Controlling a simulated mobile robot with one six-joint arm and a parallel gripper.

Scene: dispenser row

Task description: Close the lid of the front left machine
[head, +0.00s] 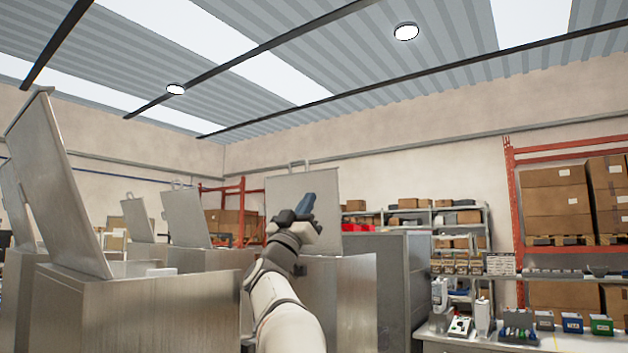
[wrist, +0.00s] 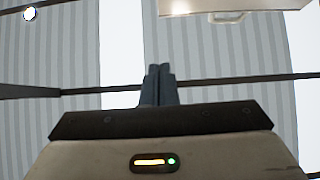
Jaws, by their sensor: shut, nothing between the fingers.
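The nearest machine on the left (head: 140,310) is a grey metal cabinet, which I take as the front left machine. Its lid (head: 60,185) stands open, tilted back to the left. My gripper (head: 318,190) is raised to the right of that lid, apart from it, with its fingers pointing up. In the wrist view its fingers (wrist: 158,85) are shut together and empty against the ceiling. A lid edge with a handle (wrist: 228,16) shows at the top right of the wrist view; I cannot tell which machine it belongs to.
Another machine (head: 345,300) with a raised lid (head: 290,190) stands behind my arm. More open-lidded machines, one with its lid here (head: 185,217), stand farther back. A grey cabinet (head: 400,280) and a cluttered workbench (head: 480,345) are on the right. The air above my gripper looks clear.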

